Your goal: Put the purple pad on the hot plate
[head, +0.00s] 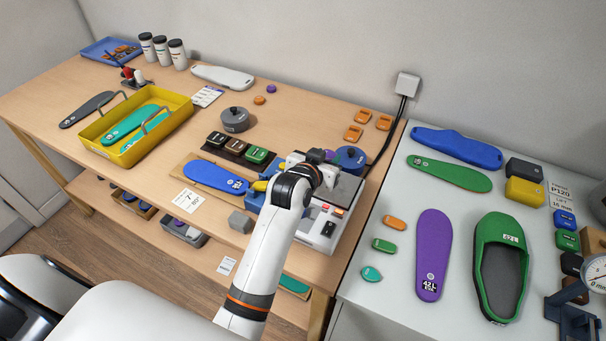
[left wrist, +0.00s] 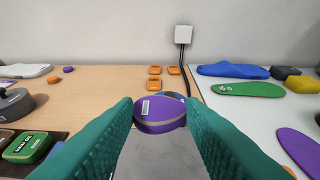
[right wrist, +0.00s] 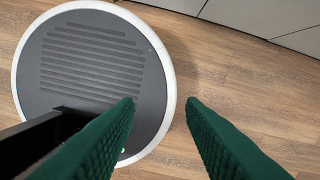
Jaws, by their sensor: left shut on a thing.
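The purple pad (left wrist: 160,116), a thick disc with a tan band and a small white label, is between the green fingertips of my left gripper (left wrist: 160,106), which is shut on it. In the head view my left wrist largely hides the pad and fingers. The hot plate (head: 346,190) is a white machine with a grey top and front controls. Its grey top (left wrist: 158,158) shows below the pad in the left wrist view. I cannot tell whether the pad touches it. My right gripper (right wrist: 162,100) is open and empty over the floor.
A blue round piece (head: 352,157) stands just behind the held pad. A blue insole (head: 215,176) lies left of the machine. A grey table (head: 390,275) to the right carries a purple insole (head: 432,250) and a green shoe part (head: 484,288). Black cables (head: 392,132) run behind.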

